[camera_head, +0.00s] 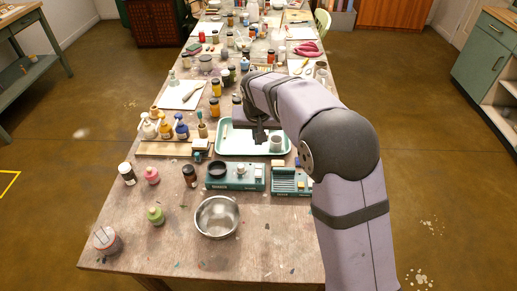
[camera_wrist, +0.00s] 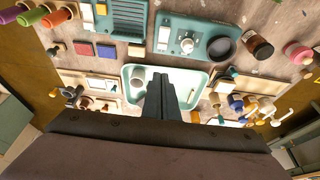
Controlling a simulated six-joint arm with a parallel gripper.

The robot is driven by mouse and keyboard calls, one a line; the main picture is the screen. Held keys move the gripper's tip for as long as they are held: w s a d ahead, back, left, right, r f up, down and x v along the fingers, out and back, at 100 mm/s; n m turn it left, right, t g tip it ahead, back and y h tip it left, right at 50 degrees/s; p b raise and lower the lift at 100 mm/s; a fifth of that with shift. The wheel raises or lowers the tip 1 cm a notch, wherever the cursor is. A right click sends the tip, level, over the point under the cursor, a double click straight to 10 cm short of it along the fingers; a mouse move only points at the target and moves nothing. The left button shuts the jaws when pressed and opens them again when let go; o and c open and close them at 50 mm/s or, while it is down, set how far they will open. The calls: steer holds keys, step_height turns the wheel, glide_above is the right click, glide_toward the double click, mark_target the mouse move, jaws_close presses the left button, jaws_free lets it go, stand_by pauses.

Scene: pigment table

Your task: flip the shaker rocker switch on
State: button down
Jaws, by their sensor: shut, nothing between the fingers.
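The teal shaker unit (camera_head: 228,184) sits on the table in front of the green tray. It carries a dark round ring and a pale knob on top. It also shows in the wrist view (camera_wrist: 205,28), upside down, with a small pale panel (camera_wrist: 163,38) at one end. I cannot make out the rocker switch or its position clearly. My gripper (camera_head: 260,138) is shut and empty. It hangs above the tray, behind the shaker and apart from it. In the wrist view its dark fingers (camera_wrist: 163,78) point toward the tray and shaker.
The green tray (camera_head: 222,148) holds a grey-white cup (camera_head: 276,144). A second teal unit with a grille (camera_head: 290,182) stands right of the shaker. A metal bowl (camera_head: 217,217) is in front. Bottles stand on a wooden rack (camera_head: 165,149) at left. The front right table is clear.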

steer(key=shift+v, duration=0.85)
steer(key=shift+w, duration=0.2)
